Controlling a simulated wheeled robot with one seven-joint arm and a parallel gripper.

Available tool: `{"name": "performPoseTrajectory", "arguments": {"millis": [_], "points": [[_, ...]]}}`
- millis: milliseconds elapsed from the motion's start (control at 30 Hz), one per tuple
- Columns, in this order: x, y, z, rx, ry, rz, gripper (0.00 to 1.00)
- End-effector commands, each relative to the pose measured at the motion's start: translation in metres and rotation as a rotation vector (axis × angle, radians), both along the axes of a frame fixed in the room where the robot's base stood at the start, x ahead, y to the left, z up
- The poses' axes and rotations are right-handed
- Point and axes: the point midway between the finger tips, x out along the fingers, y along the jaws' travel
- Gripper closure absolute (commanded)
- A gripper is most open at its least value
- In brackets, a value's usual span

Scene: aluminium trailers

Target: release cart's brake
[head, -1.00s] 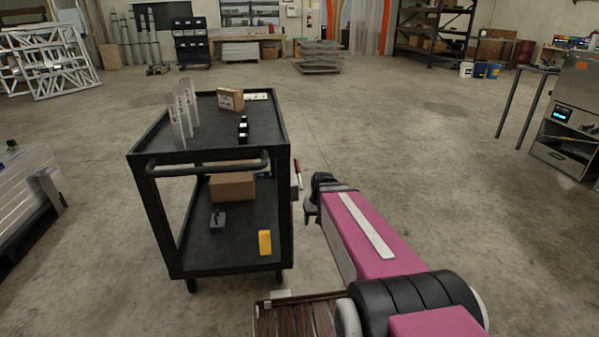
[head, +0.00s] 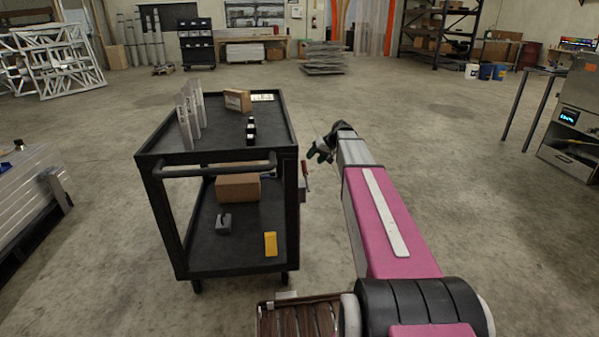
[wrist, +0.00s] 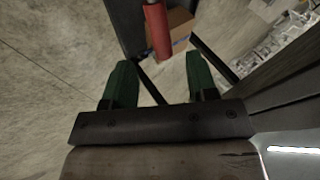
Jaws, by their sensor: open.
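The black two-shelf cart (head: 160,228) stands left of my arm, its push handle facing me. A small red-handled lever (head: 306,169), which looks like the brake, is on the cart's right side. In the wrist view a red cylindrical grip (wrist: 160,32) stands ahead of my fingers, near the top middle. My gripper (head: 319,152) is beside the cart's right side, just beyond the lever in the picture. In the wrist view its green fingers (wrist: 160,84) are spread apart with nothing between them. The red grip lies beyond the fingertips, and its lower mounting is out of view.
The cart carries a cardboard box (head: 237,100) and upright metal pieces on top. Another box (head: 238,187), a grey part and a yellow block (head: 270,244) are below. A metal stack (head: 30,195) is at left. The floor right of my arm is clear.

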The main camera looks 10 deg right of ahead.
Motion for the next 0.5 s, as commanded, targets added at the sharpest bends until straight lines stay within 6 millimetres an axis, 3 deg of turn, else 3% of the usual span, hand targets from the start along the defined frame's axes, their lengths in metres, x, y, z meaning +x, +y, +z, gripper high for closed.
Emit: {"name": "performPoseTrajectory", "arguments": {"millis": [500], "points": [[0.022,0.046,-0.067,-0.001,0.003,0.0,0.47]]}}
